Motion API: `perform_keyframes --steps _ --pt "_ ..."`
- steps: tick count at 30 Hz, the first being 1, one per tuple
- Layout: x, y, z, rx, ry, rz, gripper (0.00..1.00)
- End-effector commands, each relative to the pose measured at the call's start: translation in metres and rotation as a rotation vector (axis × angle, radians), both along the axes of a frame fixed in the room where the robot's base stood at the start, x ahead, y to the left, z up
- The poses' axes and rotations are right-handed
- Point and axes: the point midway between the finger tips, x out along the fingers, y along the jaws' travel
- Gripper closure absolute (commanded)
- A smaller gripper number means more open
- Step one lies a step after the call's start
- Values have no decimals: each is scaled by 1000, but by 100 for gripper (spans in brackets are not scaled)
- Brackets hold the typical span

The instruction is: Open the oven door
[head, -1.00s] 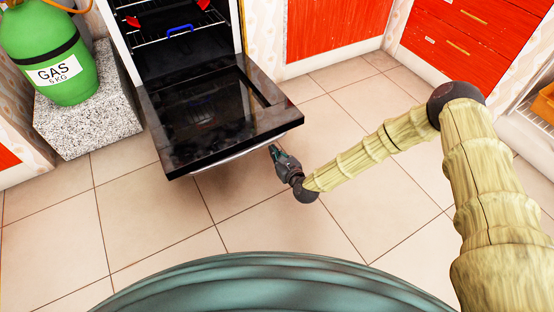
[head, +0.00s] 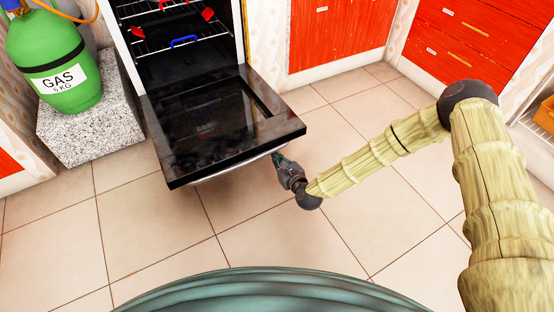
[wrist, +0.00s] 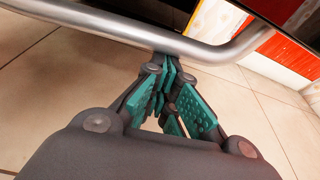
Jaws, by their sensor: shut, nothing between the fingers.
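The oven door (head: 210,118) is folded down and lies roughly level in front of the oven (head: 180,45), whose inside with wire racks is exposed. The door's metal handle (wrist: 210,50) runs across the top of the wrist view; in the head view only a thin part of it (head: 235,167) shows under the front edge. My gripper (head: 277,157) is at the right end of that edge. In the wrist view my gripper (wrist: 165,70) has its fingers together and empty, with the tips at or just under the handle; I cannot tell whether they touch it.
A green gas cylinder (head: 62,70) stands on a speckled block (head: 95,135) left of the oven. Red cabinets (head: 340,35) and red drawers (head: 470,40) line the back and right. The tiled floor (head: 270,230) in front of the door is clear.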

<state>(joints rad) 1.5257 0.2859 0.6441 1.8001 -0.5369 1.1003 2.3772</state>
Motion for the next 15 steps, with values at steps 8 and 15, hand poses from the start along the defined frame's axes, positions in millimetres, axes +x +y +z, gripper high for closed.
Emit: perform_keyframes --steps 8,15 --pt "-1 -1 40 -30 45 -1 100" --pt "-1 -1 66 -58 87 -1 100"
